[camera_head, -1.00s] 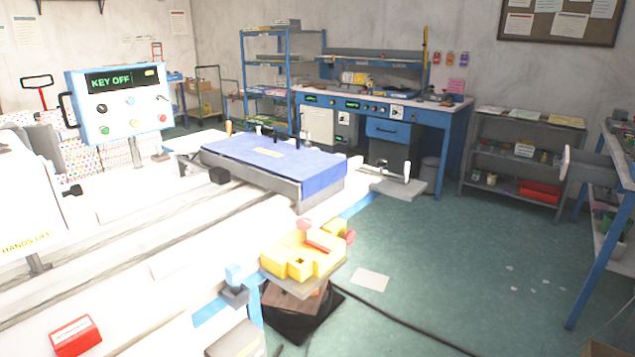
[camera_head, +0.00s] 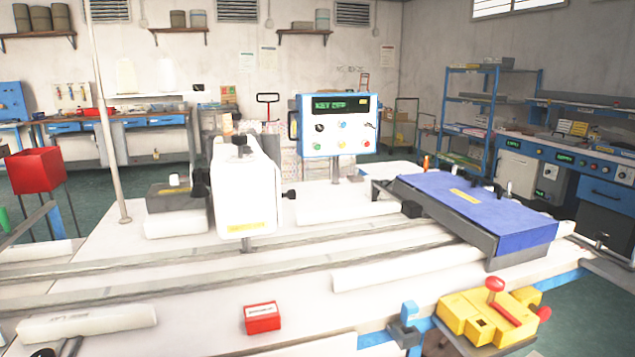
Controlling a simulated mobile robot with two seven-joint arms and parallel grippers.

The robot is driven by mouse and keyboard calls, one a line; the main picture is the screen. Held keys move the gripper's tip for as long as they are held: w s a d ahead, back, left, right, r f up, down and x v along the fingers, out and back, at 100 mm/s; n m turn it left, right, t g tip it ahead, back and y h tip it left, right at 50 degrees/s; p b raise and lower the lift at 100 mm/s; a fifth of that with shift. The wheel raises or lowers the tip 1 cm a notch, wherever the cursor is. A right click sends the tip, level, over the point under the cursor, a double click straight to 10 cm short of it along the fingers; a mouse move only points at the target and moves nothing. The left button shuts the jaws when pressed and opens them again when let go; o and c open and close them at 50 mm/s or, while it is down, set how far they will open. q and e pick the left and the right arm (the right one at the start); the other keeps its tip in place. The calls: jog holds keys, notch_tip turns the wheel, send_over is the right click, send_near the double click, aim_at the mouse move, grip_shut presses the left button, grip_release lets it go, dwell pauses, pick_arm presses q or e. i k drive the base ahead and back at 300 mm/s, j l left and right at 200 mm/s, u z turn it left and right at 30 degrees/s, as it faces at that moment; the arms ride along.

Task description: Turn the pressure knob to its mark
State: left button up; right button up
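A control panel (camera_head: 338,125) with a green-lit display stands upright on a post at the back of the white table. I cannot tell which control is the pressure knob, and no mark can be made out at this size. The white sewing head (camera_head: 244,190) stands left of the panel, with black knobs on its sides and top. Neither of my grippers is in view.
A blue-topped bed (camera_head: 480,205) lies right of the panel. A yellow fixture (camera_head: 488,318) with a red knob sits at the front right. A small red box (camera_head: 262,318) lies on the white table (camera_head: 200,315). A thin pole (camera_head: 105,130) rises at the left.

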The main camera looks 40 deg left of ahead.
aim_at(238, 140)
jog(key=u, duration=1.75)
jog(key=k+l+z, duration=0.1)
jog(key=l+z, duration=0.3)
